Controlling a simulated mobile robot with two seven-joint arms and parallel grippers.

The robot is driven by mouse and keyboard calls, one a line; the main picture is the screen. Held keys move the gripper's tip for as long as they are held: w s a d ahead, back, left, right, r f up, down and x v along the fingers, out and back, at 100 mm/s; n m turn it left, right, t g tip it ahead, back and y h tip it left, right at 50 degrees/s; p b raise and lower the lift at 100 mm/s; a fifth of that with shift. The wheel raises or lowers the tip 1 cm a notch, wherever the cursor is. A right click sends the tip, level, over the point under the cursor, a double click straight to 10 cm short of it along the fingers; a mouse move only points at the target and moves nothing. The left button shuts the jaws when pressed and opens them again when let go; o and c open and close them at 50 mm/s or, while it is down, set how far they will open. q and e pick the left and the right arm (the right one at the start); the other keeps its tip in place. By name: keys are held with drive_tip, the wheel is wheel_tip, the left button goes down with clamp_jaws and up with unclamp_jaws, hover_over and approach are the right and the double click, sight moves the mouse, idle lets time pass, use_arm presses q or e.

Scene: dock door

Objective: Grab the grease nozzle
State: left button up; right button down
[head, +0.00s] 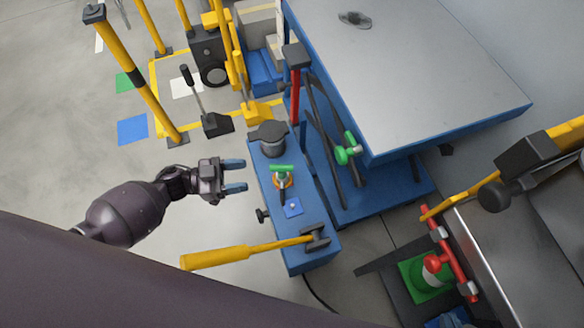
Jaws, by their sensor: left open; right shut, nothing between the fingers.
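A small green-topped fitting with an orange ring (282,175) stands on top of the narrow blue cabinet (318,258). Another green fitting (347,151) sits by the dark hoses or bars at the side of the blue-framed table. I cannot tell for certain which of the two is the grease nozzle. My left gripper (235,175) is open and empty, its blue-tipped fingers pointing right at the cabinet's left side. It is left of the orange-ringed fitting and apart from it. My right gripper is not in view.
A dark round cap (270,137) and a yellow-handled lever (225,257) are on the cabinet near the fitting. The large grey-topped table (420,60) stands behind to the right. Yellow posts (135,80) stand at upper left.

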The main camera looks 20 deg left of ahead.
sight(282, 172)
use_arm(q)
drive_tip(key=x, duration=0.5)
drive_tip(key=shift+w+d+f+b, duration=0.1)
drive_tip(key=shift+d+b, duration=0.25)
drive_tip(key=x, duration=0.2)
drive_tip(key=b+x, duration=0.1)
drive_tip(key=x, duration=0.1)
drive_tip(key=shift+f, duration=0.3)
drive_tip(key=shift+w+d+r, duration=0.1)
drive_tip(key=shift+d+r, duration=0.05)
drive_tip(key=shift+d, duration=0.45)
drive_tip(key=shift+c, duration=0.3)
clamp_jaws()
